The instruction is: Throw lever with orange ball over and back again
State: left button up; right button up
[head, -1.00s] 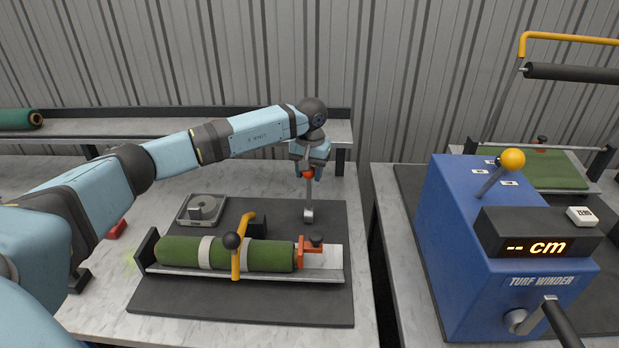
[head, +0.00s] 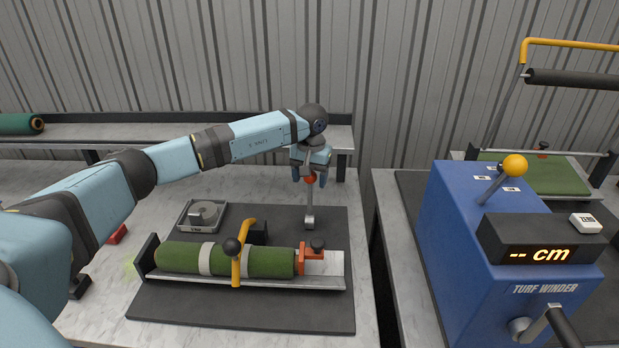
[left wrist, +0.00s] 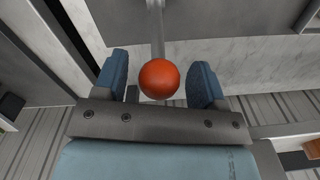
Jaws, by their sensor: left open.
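A lever with an orange-red ball (head: 310,179) on top stands upright at the back of a dark mat. Its grey shaft (head: 310,205) runs down to a small metal foot. My left gripper (head: 310,181) is over the ball from above, with its blue fingers open on either side. In the left wrist view the ball (left wrist: 159,79) sits between the two fingers (left wrist: 158,85), with a gap to each, nearer the right one. My right gripper is not in view.
A green turf roll (head: 220,258) lies in a metal tray in front of the lever.

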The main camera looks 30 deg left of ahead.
pick_arm(q)
notch_tip(320, 180, up, 14)
jog(key=shift+f+b, duration=0.25)
jog(key=shift+b, duration=0.05)
dwell(0.5)
